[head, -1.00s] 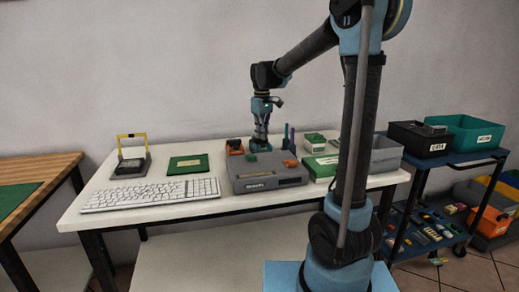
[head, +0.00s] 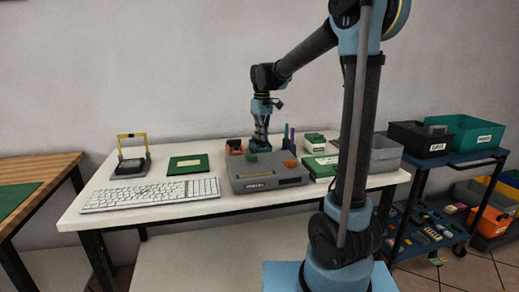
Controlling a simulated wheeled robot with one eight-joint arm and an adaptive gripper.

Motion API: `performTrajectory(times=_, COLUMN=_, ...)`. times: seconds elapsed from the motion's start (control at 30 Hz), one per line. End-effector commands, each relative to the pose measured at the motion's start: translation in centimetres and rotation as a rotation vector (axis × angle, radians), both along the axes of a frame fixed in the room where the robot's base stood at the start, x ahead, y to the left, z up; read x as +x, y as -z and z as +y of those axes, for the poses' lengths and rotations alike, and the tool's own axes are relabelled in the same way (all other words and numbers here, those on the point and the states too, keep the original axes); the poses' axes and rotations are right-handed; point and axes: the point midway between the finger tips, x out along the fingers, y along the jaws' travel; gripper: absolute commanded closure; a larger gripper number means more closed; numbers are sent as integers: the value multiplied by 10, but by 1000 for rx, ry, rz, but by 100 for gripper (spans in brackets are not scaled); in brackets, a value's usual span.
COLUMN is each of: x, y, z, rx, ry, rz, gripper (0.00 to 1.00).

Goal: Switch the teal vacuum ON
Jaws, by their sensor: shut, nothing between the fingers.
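I cannot make out a teal vacuum or its switch in the head view. My gripper (head: 260,147) points down over the back of a grey box-shaped device (head: 265,184) on the white table. It is shut and empty. Its tips are close to the device's top, beside a small green piece (head: 252,157); whether they touch is too small to tell. An orange piece (head: 290,163) lies on the device's right side. My upright arm link hides part of the table's right side.
A keyboard (head: 151,194), a green board (head: 188,164) and a yellow-handled device (head: 132,157) stand left on the table (head: 205,208). An orange container (head: 234,147), a green-and-white box (head: 320,167) and a grey bin (head: 386,155) are nearby. A teal bin (head: 466,133) stands on the cart at right.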

Motion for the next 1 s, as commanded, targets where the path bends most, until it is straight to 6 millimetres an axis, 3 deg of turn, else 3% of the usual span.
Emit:
performTrajectory(times=0.37, x=0, y=1, z=0, rx=0, ry=0, rz=0, gripper=100)
performTrajectory(times=1.0, x=0, y=-40, z=0, rx=0, ry=0, rz=0, gripper=100)
